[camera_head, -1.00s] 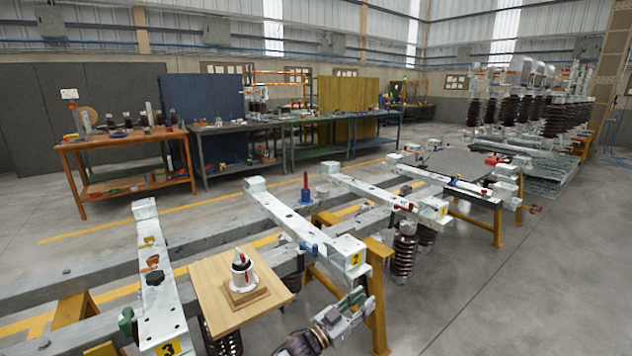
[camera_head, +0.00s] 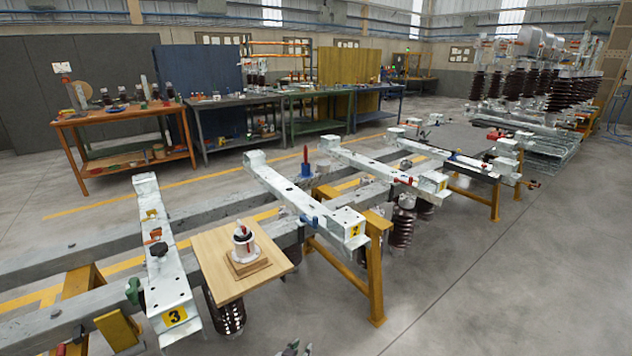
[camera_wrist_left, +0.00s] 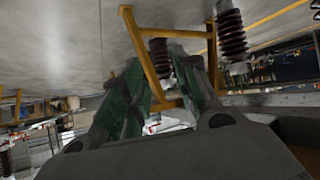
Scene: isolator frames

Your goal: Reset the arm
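Only the tips of a gripper (camera_head: 292,349), seemingly my left one, show at the bottom edge of the head view, in front of the beams. In the left wrist view my left gripper's two green fingers (camera_wrist_left: 158,95) stand apart with nothing between them. That view looks upside down, with an orange trestle leg (camera_wrist_left: 143,55) and a brown ribbed insulator (camera_wrist_left: 230,35) beyond the fingers. My right gripper is not in view.
A wooden board (camera_head: 215,265) bearing a white-and-red part (camera_head: 243,241) lies across the beams. The beam labelled 3 (camera_head: 170,290) is on its left. An orange trestle (camera_head: 374,275) stands right of the board. Open floor (camera_head: 470,290) lies further right.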

